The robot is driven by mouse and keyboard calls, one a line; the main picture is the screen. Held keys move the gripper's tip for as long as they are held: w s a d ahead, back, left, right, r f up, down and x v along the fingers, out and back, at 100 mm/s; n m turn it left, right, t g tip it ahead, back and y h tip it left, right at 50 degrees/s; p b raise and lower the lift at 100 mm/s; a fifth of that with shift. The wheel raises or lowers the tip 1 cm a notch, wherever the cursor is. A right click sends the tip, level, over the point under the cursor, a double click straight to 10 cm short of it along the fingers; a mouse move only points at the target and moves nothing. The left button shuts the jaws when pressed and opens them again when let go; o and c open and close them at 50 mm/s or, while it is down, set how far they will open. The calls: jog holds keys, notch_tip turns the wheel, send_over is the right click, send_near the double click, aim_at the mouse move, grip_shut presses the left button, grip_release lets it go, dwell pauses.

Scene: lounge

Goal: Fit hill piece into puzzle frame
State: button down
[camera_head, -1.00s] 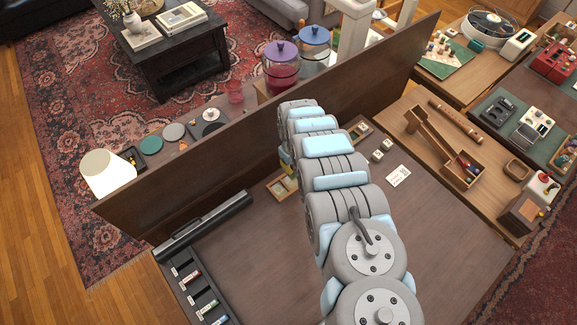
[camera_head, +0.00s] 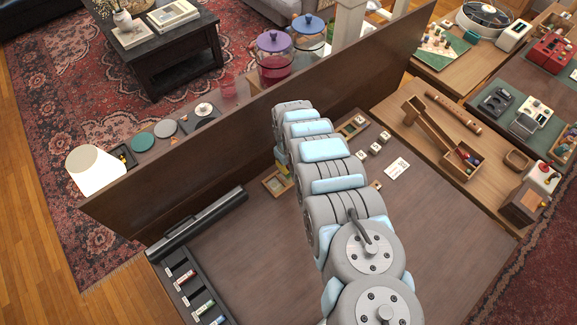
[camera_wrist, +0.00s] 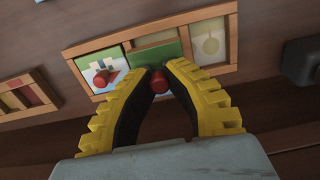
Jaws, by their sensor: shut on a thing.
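The wooden puzzle frame (camera_wrist: 116,43) lies beyond my fingers in the wrist view. It also shows in the head view (camera_head: 269,180), partly covered by my arm. My gripper (camera_wrist: 157,72) is shut on the red knob of the green hill piece (camera_wrist: 152,54), which overlaps the frame's middle. Whether the piece is seated or just above the frame, I cannot tell. A blue-and-white piece (camera_wrist: 94,67) with a red knob sits in the left compartment. The right compartment (camera_wrist: 209,45) shows a pale outline and no knob. The head view hides my fingertips.
A dark upright panel (camera_head: 215,160) stands behind the work table. A black bar (camera_head: 197,224) and a slotted rack (camera_head: 192,288) lie at left. The table right of my arm is mostly clear.

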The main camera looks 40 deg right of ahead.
jog(key=shift+f+b, duration=0.55)
jog(key=shift+f, duration=0.25)
jog(key=shift+f+b, duration=0.35)
jog(key=shift+f, duration=0.55)
dwell(0.9)
jog(key=c, duration=1.1)
grip_release()
jog(key=shift+r, duration=0.15)
jog(key=shift+r+p, duration=2.7)
jog(key=shift+r, duration=0.15)
